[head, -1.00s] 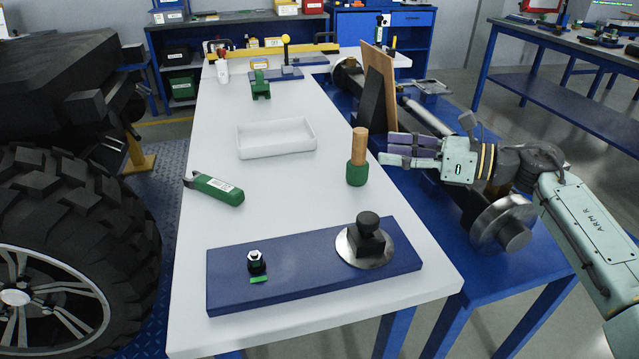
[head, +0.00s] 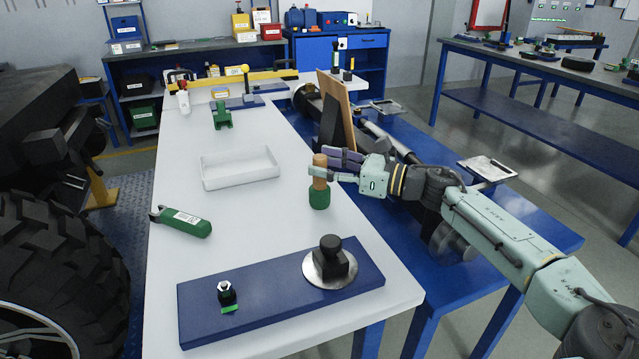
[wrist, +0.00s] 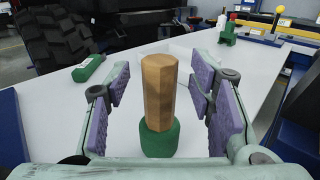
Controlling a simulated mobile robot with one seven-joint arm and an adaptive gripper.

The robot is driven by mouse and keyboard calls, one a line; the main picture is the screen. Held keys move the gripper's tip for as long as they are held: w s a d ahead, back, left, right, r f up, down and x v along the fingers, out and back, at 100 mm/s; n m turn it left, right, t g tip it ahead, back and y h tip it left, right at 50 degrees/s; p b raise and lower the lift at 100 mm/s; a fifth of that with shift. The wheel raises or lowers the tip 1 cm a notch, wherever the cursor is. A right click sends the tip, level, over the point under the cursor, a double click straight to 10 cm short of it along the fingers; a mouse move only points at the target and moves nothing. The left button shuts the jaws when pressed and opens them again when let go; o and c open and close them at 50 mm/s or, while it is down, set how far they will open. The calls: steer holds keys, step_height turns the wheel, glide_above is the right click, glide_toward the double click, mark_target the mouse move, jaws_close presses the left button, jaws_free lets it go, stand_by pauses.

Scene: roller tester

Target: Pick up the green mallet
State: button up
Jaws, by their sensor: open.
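The green mallet (head: 319,196) stands upright on the white table (head: 250,225), its green head down and its wooden handle up. My gripper (head: 318,165) is open at the handle's height, with its purple-padded fingers reaching left to the handle. In the wrist view the mallet's handle (wrist: 159,92) stands between the two open fingers of my gripper (wrist: 160,100), with a gap on each side. The green head (wrist: 159,138) sits lower, partly cut off by my gripper's body.
A white tray (head: 240,183) and a green tool (head: 180,221) lie to the left on the table. A blue plate (head: 280,297) with a black knob (head: 330,260) is in front. A wooden board (head: 336,108) stands upright behind my gripper.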

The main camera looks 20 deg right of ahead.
steer(key=shift+x, duration=0.9)
jaws_close()
stand_by(0.4)
